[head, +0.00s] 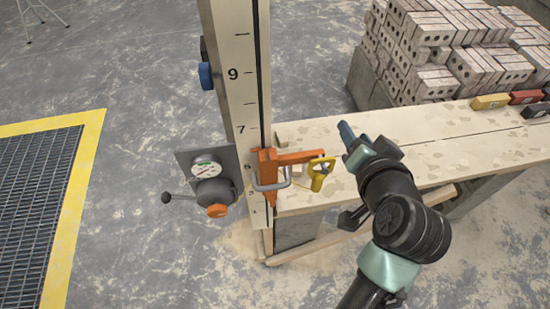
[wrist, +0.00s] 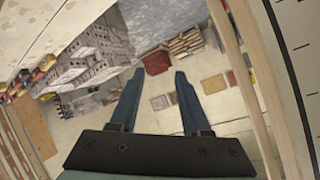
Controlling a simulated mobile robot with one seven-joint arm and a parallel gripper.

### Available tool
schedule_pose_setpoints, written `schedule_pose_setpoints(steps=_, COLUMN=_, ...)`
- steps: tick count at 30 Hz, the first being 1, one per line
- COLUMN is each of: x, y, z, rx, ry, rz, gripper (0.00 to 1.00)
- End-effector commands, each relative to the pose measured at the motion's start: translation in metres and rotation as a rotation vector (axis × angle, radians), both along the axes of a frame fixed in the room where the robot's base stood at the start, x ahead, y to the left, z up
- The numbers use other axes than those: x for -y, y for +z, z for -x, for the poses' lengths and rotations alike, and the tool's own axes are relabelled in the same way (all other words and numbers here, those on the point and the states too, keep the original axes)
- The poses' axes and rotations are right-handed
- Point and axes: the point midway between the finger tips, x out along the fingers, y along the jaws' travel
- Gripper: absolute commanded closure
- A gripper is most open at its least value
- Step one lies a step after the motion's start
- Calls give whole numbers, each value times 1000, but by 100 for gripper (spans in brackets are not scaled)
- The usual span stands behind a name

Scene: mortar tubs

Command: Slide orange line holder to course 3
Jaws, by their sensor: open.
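The orange line holder (head: 267,166) sits on the numbered wooden post (head: 236,70), below the 7 mark, with a grey loop handle on its front. An orange arm reaches right from it to a yellow piece (head: 321,173). The small marks beside the holder are too hard to read, so its exact course is unclear. My gripper (head: 347,132) is right of and a little above the holder, apart from it. In the wrist view its two blue fingers (wrist: 159,85) are spread with nothing between them. The holder does not show there; a marked post edge (wrist: 297,50) runs along the right.
A grey panel with a dial (head: 206,168), a black-knobbed lever and an orange knob is left of the post. A wooden plank bench (head: 440,135) extends right, with levels (head: 491,102) on it. Brick stacks (head: 435,60) stand behind. Floor grating (head: 38,200) lies left.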

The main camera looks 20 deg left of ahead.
Motion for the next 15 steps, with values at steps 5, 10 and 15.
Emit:
schedule_pose_setpoints(steps=5, x=-13, y=-86, z=63, rx=-321, ry=101, rz=-401, gripper=53)
schedule_pose_setpoints(steps=10, x=-19, y=-119, z=113, rx=-462, ry=146, rz=-740, gripper=53)
schedule_pose_setpoints(steps=15, x=-17, y=-124, z=137, rx=-498, ry=162, rz=-921, gripper=53)
